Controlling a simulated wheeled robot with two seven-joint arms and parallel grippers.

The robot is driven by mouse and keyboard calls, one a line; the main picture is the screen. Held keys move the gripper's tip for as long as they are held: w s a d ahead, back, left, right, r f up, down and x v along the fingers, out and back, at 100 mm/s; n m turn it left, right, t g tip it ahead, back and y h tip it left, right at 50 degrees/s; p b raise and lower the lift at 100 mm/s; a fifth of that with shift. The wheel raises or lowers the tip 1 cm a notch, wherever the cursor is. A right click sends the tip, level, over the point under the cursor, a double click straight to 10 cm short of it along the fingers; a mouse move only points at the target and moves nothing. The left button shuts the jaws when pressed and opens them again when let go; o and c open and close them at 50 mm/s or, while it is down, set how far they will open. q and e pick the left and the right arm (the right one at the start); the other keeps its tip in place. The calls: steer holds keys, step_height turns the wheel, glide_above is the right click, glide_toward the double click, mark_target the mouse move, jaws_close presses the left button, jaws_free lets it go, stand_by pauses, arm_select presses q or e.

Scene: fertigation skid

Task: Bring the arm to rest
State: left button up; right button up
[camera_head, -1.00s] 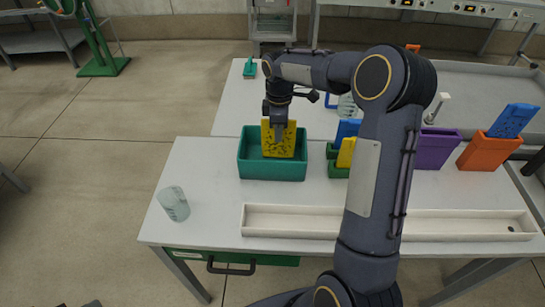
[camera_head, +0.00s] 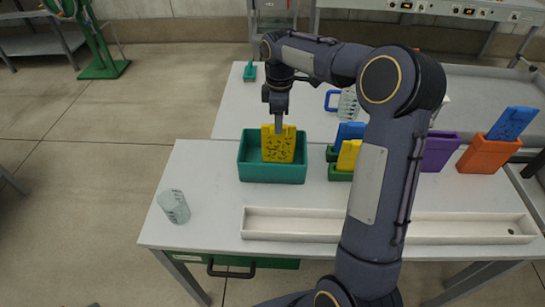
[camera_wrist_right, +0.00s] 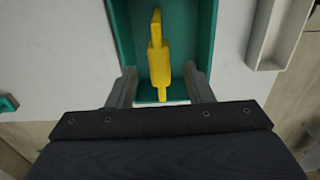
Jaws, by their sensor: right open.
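My right gripper (camera_head: 279,125) is above the green bin in the head view, pointing down. In the right wrist view my right gripper (camera_wrist_right: 160,88) has its two fingers spread wide, one on each side of a yellow plate, with clear gaps. The yellow speckled plate (camera_head: 278,146) stands upright inside the green bin (camera_head: 272,172). In the right wrist view the yellow plate (camera_wrist_right: 159,60) shows edge-on within the green bin (camera_wrist_right: 122,25). My left gripper is not seen.
A clear beaker (camera_head: 174,206) stands at the table's left. A long white trough (camera_head: 390,225) lies along the front. Blue and yellow plates, a purple bin (camera_head: 438,150) and an orange bin (camera_head: 488,155) stand at the right.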

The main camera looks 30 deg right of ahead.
steer(key=shift+r, duration=1.2)
steer(key=s+a+r+m+t+y, duration=0.1)
steer(key=s+a+r+m, duration=0.15)
steer(key=s, duration=0.45)
steer(key=s+a+r+m+t+y, duration=0.1)
steer(key=s+a+r+m+t, duration=0.15)
steer(key=s, duration=0.45)
steer(key=s+a+f+m+t+y, duration=0.1)
steer(key=s+a+f+m, duration=0.1)
steer(key=s, duration=0.5)
steer(key=s+a+f+m+t, duration=0.1)
steer(key=s+a+f+m, duration=0.2)
steer(key=s+m, duration=0.3)
steer(key=shift+s+a+y, duration=0.4)
steer(key=shift+s+a, duration=0.4)
steer(key=shift+s, duration=0.2)
